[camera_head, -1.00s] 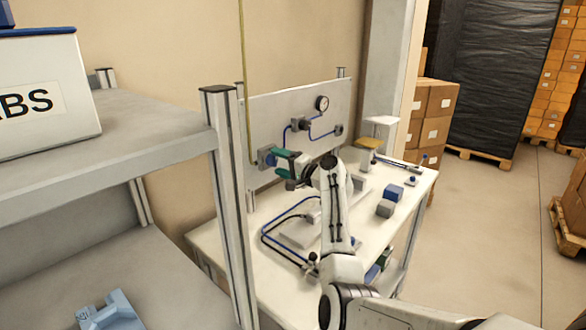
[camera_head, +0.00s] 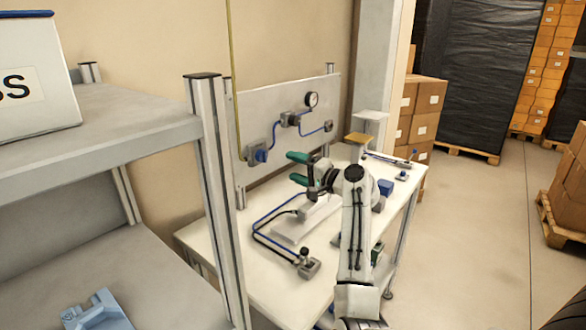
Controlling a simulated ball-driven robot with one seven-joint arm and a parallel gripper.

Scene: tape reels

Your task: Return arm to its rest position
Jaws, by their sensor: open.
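My gripper (camera_head: 293,168) has two green fingertips, spread apart with nothing visible between them. It is over the back part of the white workbench (camera_head: 205,238), pointing left toward the upright panel (camera_head: 290,105). The fingertips are apart from the blue knob (camera_head: 261,155) on the panel's lower left. My white arm (camera_head: 353,225) reaches up from the bottom of the view and hides part of the bench's right side.
A grey shelf (camera_head: 110,140) with a metal post (camera_head: 215,180) stands close on the left. A fixture with blue hoses (camera_head: 308,268) lies on the bench. A blue block (camera_head: 385,187) sits beside my arm. Open floor (camera_head: 470,230) lies to the right.

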